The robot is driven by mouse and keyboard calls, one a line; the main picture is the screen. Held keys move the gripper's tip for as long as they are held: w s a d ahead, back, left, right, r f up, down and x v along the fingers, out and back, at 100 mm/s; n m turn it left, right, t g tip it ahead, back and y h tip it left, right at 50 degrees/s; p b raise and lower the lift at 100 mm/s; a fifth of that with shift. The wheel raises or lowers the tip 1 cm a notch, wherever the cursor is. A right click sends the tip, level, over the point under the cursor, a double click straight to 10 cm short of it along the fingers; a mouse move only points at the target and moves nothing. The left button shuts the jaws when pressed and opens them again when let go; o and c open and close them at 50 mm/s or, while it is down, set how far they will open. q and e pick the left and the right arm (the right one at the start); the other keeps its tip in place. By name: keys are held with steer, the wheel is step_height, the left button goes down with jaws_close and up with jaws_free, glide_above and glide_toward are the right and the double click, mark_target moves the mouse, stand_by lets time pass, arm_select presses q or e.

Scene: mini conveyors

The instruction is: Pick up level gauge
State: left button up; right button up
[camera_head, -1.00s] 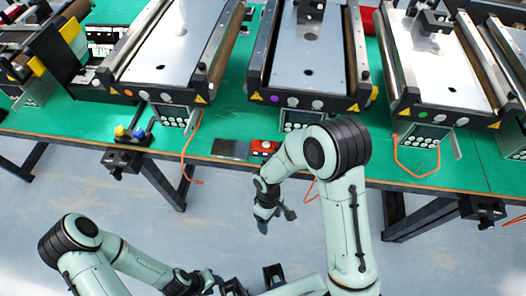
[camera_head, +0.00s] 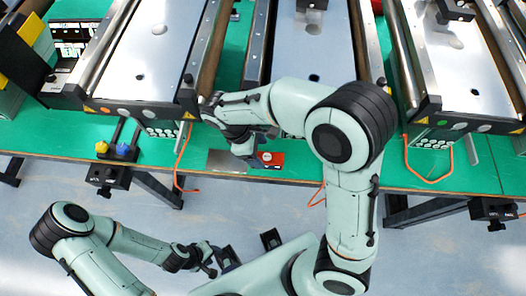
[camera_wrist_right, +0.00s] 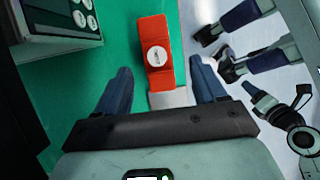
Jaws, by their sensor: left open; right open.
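A red block with a white round dial (camera_wrist_right: 157,55), which I take to be the level gauge, lies on the green table in the right wrist view. In the head view, it shows as a red patch (camera_head: 270,159) near the table's front edge. My right gripper (camera_wrist_right: 165,75) is open over it, with one dark finger to each side of its lower part. No contact shows, and the height above the table is hard to tell. In the head view, my right gripper (camera_head: 250,156) is partly hidden by its own wrist. My left gripper (camera_head: 212,262) is open and empty, low in front of the table.
A grey plate (camera_head: 227,160) lies left of the red block. Conveyors (camera_head: 140,60) line the back of the green table (camera_head: 60,140). A button box (camera_wrist_right: 60,25) is close to the gripper. Orange cables (camera_head: 180,160) hang over the front edge.

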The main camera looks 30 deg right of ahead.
mark_target(265, 156)
steer(key=x, duration=0.6)
steer(key=shift+d+f, duration=0.1)
steer(key=shift+d, duration=0.05)
steer(key=shift+w, duration=0.1)
steer(key=c, duration=1.2)
